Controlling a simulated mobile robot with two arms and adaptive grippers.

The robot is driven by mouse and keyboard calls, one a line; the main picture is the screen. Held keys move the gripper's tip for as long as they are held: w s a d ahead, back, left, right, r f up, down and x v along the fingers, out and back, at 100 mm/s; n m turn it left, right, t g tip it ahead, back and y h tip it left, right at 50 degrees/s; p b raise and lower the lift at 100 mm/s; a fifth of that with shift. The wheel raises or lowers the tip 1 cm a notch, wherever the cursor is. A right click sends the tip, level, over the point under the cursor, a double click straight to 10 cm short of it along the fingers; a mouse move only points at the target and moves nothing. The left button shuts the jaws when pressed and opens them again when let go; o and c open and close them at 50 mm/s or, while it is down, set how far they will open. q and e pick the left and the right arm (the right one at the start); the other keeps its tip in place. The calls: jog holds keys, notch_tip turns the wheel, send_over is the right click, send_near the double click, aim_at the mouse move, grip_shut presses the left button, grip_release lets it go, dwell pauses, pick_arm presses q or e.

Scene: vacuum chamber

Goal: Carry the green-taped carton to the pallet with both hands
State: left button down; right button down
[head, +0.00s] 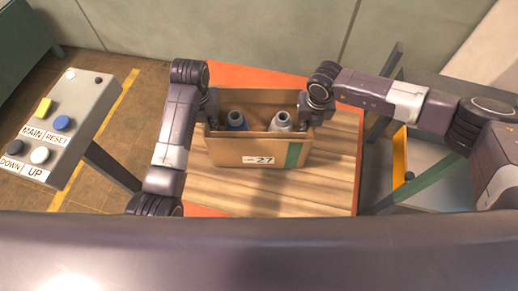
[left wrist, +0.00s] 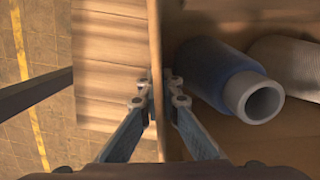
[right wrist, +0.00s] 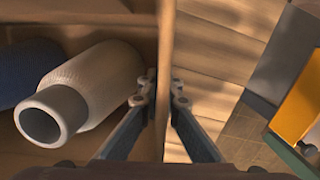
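The open carton (head: 228,155) stands upright on a wooden pallet. Its front has a green tape strip (head: 293,155) and a label reading -27. Inside are a blue bottle-like roll (head: 237,120) and a pale grey one (head: 281,121). My left gripper (left wrist: 158,88) has its fingers on either side of the carton's left wall and is closed on it. My right gripper (right wrist: 163,88) is closed the same way on the right wall. In the head view the fingertips of both grippers are largely hidden at the carton's sides.
The wooden pallet (head: 325,180) lies on an orange-red surface (head: 245,77). A button panel (head: 62,125) on a post stands at left. A grey frame with a yellow edge (head: 400,150) stands at right. A wall runs behind.

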pick_arm(q)
jog(key=shift+f+b, duration=0.65)
pick_arm(e)
jog(key=shift+f, duration=0.7)
pick_arm(q)
jog(key=c, duration=2.2)
grip_release()
jog(key=shift+s, duration=0.1)
pick_arm(e)
jog(key=c, duration=2.2)
grip_release()
jog(key=shift+s, duration=0.1)
pick_arm(q)
jog(key=shift+o, duration=0.2)
pick_arm(e)
jog(key=shift+o, duration=0.2)
jog(key=shift+r, duration=0.1)
pick_arm(q)
jog(key=shift+r, duration=0.1)
